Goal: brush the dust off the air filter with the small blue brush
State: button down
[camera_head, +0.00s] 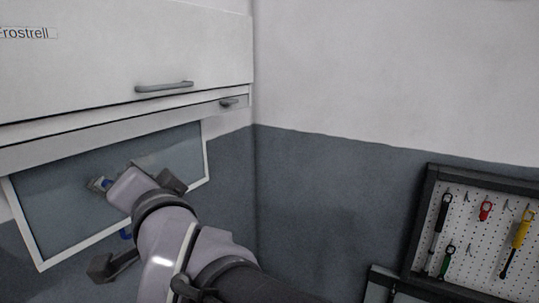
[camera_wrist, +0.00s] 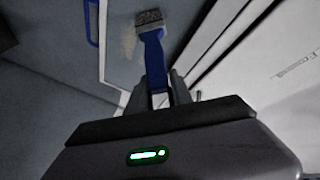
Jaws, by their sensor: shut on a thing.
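The air filter appears to be the grey panel in a white frame (camera_head: 50,190) below the white cabinet. My gripper (camera_head: 118,188) is in front of this panel. In the wrist view my gripper (camera_wrist: 158,88) is shut on the handle of the small blue brush (camera_wrist: 153,55). The bristles point away from the fingers and lie over or against the grey panel (camera_wrist: 120,65); I cannot tell whether they touch. A faint tan patch, perhaps dust, shows beside the bristles. In the head view only the brush's end (camera_head: 100,184) shows; my wrist hides part of the panel.
A white cabinet (camera_head: 120,50) with grey handles overhangs the panel. A blue handle-like part (camera_wrist: 92,22) is left of the brush in the wrist view. A pegboard (camera_head: 485,235) with several tools hangs at right. The wall between is clear.

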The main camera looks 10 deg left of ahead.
jog(key=shift+f, duration=0.2)
jog(key=shift+f+b, duration=0.7)
jog(key=shift+b, duration=0.45)
jog(key=shift+r, duration=0.1)
jog(key=shift+w+d, duration=0.1)
jog(key=w+b, duration=0.1)
jog(key=w+d+b, duration=0.1)
jog(key=b, duration=0.1)
jog(key=shift+w+r, duration=0.15)
jog(key=shift+w, duration=0.15)
jog(key=shift+b, duration=0.35)
